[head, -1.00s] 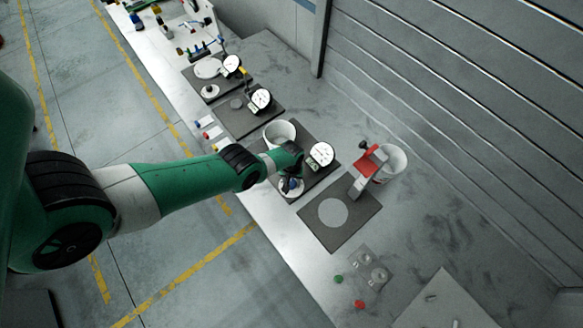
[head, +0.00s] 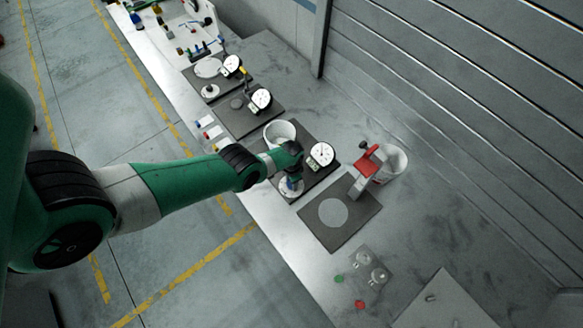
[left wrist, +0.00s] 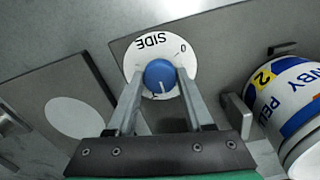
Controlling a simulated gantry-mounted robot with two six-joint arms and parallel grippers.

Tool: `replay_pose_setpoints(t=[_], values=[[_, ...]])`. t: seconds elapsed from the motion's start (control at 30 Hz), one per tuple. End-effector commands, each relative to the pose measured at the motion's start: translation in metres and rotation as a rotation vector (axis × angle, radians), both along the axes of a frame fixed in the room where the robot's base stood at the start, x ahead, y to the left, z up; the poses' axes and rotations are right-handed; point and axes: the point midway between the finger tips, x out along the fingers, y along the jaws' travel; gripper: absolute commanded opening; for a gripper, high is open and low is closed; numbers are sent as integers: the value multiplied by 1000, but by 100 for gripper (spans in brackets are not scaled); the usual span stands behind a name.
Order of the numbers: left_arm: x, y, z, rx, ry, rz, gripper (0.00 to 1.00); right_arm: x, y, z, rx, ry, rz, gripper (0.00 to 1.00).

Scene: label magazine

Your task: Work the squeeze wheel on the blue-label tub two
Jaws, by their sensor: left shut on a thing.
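The squeeze wheel is a blue knob (left wrist: 159,74) with a white pointer line, set on a white dial disc (left wrist: 137,58) marked "SIDE" and "0" in the left wrist view. My left gripper (left wrist: 160,82) has one finger on each side of the knob and is shut on it. The tub (left wrist: 292,98) with a blue, white and yellow label showing a 2 is at the right edge, apart from the fingers. In the head view, my left gripper (head: 291,176) is over the disc (head: 292,189), mostly hiding the knob; the white tub (head: 279,132) stands just behind. My right gripper is not in view.
A round gauge (head: 321,153) stands close to the right of my left gripper. Farther right are a dark plate (head: 345,228), a red-topped fixture (head: 368,160) and another white tub (head: 394,160). Green (head: 339,279) and red (head: 360,304) buttons lie nearer.

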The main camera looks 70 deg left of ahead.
Motion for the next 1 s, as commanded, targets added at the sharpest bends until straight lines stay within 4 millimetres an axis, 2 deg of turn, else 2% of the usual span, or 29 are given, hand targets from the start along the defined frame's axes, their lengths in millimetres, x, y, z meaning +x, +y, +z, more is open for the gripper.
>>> replay_pose_setpoints(t=[0.5,1.0], values=[[0,0,-1,1,0,-412,0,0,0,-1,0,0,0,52],[0,1,-1,1,0,-532,0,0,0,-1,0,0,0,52]])
